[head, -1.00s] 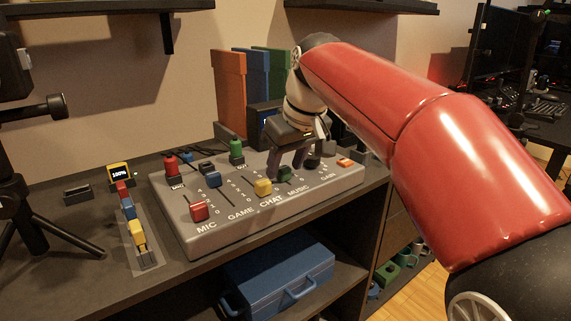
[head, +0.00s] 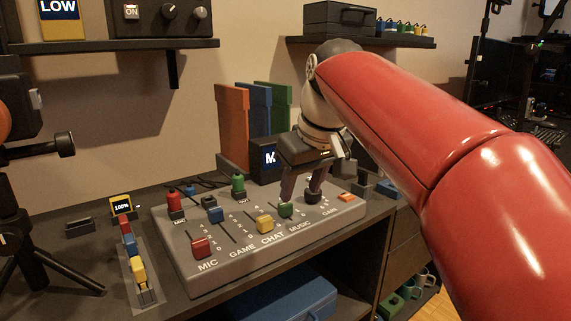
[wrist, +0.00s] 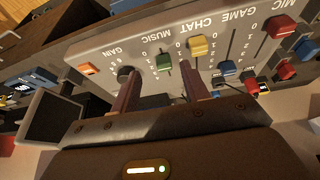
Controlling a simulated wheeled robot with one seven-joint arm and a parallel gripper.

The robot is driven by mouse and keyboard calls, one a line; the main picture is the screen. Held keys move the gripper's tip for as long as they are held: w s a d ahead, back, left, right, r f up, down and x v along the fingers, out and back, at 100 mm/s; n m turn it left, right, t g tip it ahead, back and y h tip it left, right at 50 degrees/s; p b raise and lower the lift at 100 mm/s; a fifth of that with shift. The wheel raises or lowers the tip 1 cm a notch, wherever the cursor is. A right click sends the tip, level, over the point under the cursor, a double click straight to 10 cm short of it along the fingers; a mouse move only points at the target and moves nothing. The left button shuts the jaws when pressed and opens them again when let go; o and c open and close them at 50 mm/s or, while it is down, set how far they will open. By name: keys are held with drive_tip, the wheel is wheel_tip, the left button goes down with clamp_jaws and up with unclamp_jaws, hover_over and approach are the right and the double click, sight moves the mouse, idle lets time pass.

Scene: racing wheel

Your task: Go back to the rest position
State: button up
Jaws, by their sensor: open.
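My gripper (head: 301,188) is open and empty, its two fingers pointing down at the grey mixer panel (head: 240,262). The green slider knob (head: 286,209) marked MUSIC is close to the fingers in the head view. In the wrist view my gripper (wrist: 158,92) has its fingers apart, with the green knob (wrist: 163,62) beyond the gap between them. The black GAIN knob (wrist: 125,73) is near one finger. The yellow CHAT knob (wrist: 198,45) is beyond the other. Whether a fingertip touches the panel I cannot tell. My red arm reaches in from the right.
A red MIC slider (head: 201,247), a blue GAME slider (head: 215,215) and small toggles stand on the panel. Upright binders (head: 233,125) stand behind it. A shelf (head: 115,46) hangs above. A tripod (head: 30,240) stands at the left. A blue case (head: 285,302) sits below the desk.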

drive_tip(key=s+d+f+m, duration=0.2)
drive_tip(key=s+d+f, duration=0.1)
drive_tip(key=s+f, duration=0.3)
drive_tip(key=s+d+f+m+t+h, duration=0.1)
drive_tip(key=s+d+f+m, duration=0.1)
drive_tip(key=s+d+f, duration=0.2)
drive_tip(key=s+d+f+m+h, duration=0.1)
drive_tip(key=s+d+f+m, duration=0.1)
drive_tip(key=s+f, duration=0.7)
drive_tip(key=shift+d+f+t, duration=0.3)
drive_tip(key=shift+d+f, duration=0.55)
